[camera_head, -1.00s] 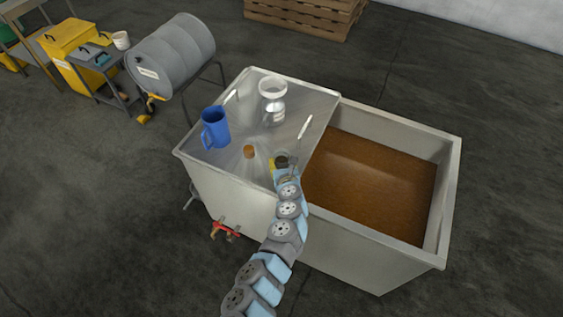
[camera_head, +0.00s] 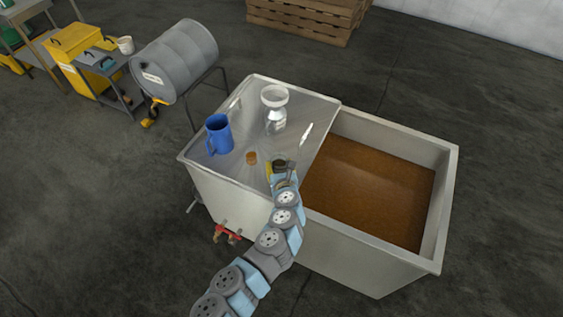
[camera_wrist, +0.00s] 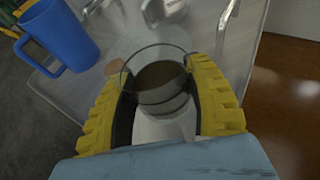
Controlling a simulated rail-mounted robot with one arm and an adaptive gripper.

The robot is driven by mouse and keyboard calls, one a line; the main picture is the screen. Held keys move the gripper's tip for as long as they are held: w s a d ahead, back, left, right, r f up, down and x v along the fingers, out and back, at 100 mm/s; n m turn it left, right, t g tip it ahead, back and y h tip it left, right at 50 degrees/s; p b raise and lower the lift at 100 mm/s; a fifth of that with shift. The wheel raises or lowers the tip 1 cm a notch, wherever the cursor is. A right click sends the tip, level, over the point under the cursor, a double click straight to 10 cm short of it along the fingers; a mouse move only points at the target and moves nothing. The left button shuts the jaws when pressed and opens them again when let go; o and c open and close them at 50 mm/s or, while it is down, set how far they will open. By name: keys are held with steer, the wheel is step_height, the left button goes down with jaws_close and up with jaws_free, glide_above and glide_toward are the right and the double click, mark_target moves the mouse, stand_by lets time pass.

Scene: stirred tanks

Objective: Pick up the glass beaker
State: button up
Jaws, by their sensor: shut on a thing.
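The glass beaker (camera_wrist: 158,54) is clear, with a round rim, and shows between my gripper's yellow fingers in the wrist view. Dark brown contents or a dark surface show through it. My gripper (camera_wrist: 160,92) is shut on the beaker, with one finger on each side. In the head view my gripper (camera_head: 281,172) is over the front right part of the steel lid, and the beaker there is small and mostly hidden by it. Whether the beaker's base touches the lid is hard to tell.
A blue jug (camera_head: 219,135), a cork-coloured stopper (camera_head: 251,158), a bottle with a white funnel (camera_head: 275,110) and a white-tipped tool (camera_head: 306,133) are on the steel lid (camera_head: 240,105). The open tank of brown liquid (camera_head: 370,185) lies right.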

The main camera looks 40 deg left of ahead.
steer(key=s+d+r+p, duration=0.2)
steer(key=s+d+r, duration=0.2)
steer(key=s, duration=0.5)
steer(key=shift+s+r+p, duration=0.15)
steer(key=shift+r+p, duration=0.15)
steer(key=shift+r, duration=0.3)
